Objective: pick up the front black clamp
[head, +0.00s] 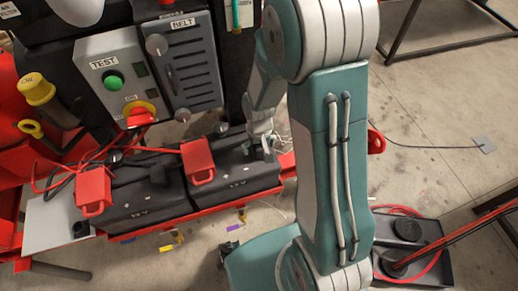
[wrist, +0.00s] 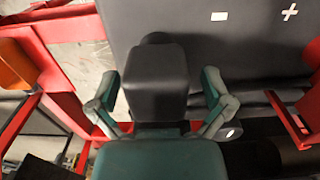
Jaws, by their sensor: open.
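A black clamp (wrist: 157,85) with a blocky body lies in the middle of the wrist view, against a dark battery case (wrist: 235,50). My gripper (wrist: 159,80) is open, with one finger on each side of the clamp. Small gaps show between the fingers and its sides, so it is not gripped. In the head view my gripper (head: 262,140) is low at the right end of the right battery (head: 235,165). The clamp cannot be made out clearly there, near my fingers and arm.
Red clamps (head: 95,190) (head: 197,160) with cables sit on the two batteries. A panel with a TEST button (head: 112,80) and a BELT box (head: 187,65) stands behind. A red frame (wrist: 65,30) runs close at the left. A black tray (head: 425,262) lies on the floor at right.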

